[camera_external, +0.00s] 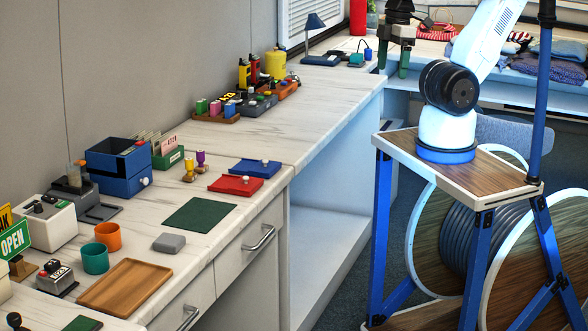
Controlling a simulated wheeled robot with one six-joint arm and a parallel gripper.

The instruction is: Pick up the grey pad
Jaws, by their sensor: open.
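The grey pad (169,243) is a small rounded block lying flat on the white marbled counter, near its front edge. It sits between a wooden tray (124,288) and a dark green mat (200,215), apart from both. My gripper (394,58) is at the top of the view, over the far part of the room and well away from the pad. Its two dark green fingers point down and stand apart, open, with nothing seen between them.
Orange (108,236) and teal (95,258) cups stand left of the pad. Red (236,185) and blue (255,168) pads with knobs lie beyond the mat. A blue box (118,165) stands against the wall. The counter's middle stretch (290,120) is clear. A drawer handle (259,238) juts out below.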

